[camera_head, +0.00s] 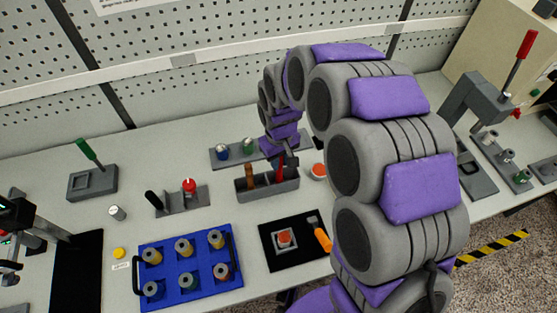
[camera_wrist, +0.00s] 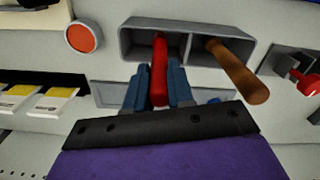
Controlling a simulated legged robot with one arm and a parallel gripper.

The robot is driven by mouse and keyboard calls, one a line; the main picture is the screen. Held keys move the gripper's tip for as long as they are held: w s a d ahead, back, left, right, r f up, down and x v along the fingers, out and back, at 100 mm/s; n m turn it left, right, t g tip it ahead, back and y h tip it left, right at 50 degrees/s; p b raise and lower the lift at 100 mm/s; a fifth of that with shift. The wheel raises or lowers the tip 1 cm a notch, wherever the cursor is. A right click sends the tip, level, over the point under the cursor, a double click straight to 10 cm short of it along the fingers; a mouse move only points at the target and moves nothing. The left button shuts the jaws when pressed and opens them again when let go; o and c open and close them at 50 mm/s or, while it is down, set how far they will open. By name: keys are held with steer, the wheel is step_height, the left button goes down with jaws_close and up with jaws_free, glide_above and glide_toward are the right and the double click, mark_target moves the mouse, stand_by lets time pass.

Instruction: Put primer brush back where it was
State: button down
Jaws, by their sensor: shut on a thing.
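My gripper (camera_wrist: 158,88) is shut on a red handle, likely the primer brush (camera_wrist: 159,60), which stands between the two blue fingers in the wrist view. The handle's far end reaches into the left compartment of a grey open holder (camera_wrist: 187,22); its tip and any bristles are hidden. A brown wooden handle (camera_wrist: 238,70) leans out of the right compartment. In the head view, my gripper (camera_head: 281,160) is above the right part of the holder (camera_head: 268,196), with the red handle (camera_head: 280,172) under it and the brown handle (camera_head: 249,174) to its left.
An orange-topped round pot (camera_head: 319,171) stands right of the holder. A stand with a red-topped item (camera_head: 190,187) is left. A blue spindle tray (camera_head: 190,265) and a black mat (camera_head: 275,262) lie in front.

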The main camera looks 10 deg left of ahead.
steer(key=shift+d, duration=1.15)
steer(key=c, duration=1.4)
jaws_free()
steer(key=shift+a+f, duration=0.1)
steer(key=shift+f, duration=0.05)
steer(key=shift+c, duration=0.2)
steer(key=o, duration=0.5)
steer(key=shift+a+f, duration=0.1)
steer(key=shift+a, duration=0.85)
steer(key=shift+c, duration=0.2)
steer(key=r, duration=0.4)
steer(key=r+p, duration=0.1)
steer(key=r, duration=0.2)
steer(key=r+p, duration=0.1)
steer(key=r, duration=0.3)
steer(key=shift+d+r, duration=0.25)
steer(key=shift+r, duration=0.1)
steer(key=shift+d+r, duration=0.45)
